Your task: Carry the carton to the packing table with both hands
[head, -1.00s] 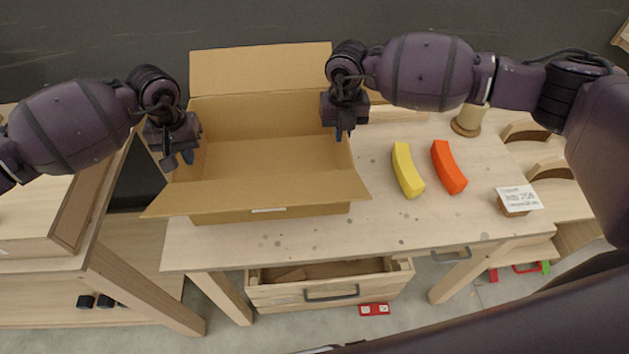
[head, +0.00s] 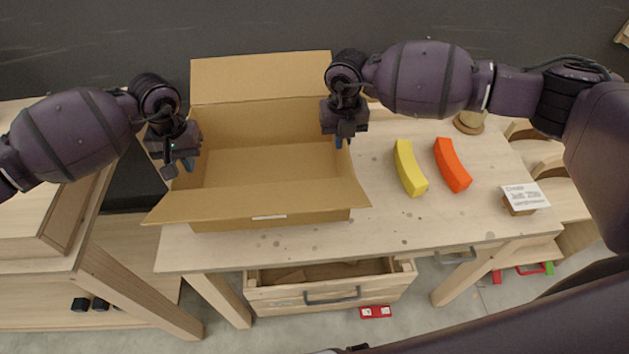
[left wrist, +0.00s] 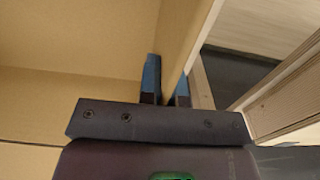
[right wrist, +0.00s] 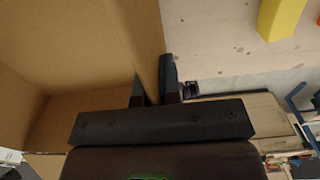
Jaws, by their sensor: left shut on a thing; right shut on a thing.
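The carton (head: 270,215) is an open, empty brown cardboard box with its far and near flaps spread. It is over the left part of a light wooden table; I cannot tell if its base touches the top. My left gripper (head: 189,164) is shut on the carton's left wall, with one finger inside and one outside, as the left wrist view (left wrist: 165,85) shows. My right gripper (head: 342,140) is shut on the right wall the same way, seen in the right wrist view (right wrist: 156,85). The carton's underside is hidden.
A yellow curved block (head: 410,168) and a red one (head: 452,165) lie right of the carton on the wooden table (head: 400,225). A labelled small block (head: 524,198) is farther right. An open drawer (head: 330,288) juts out below. Another wooden bench (head: 35,225) stands at left across a gap.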

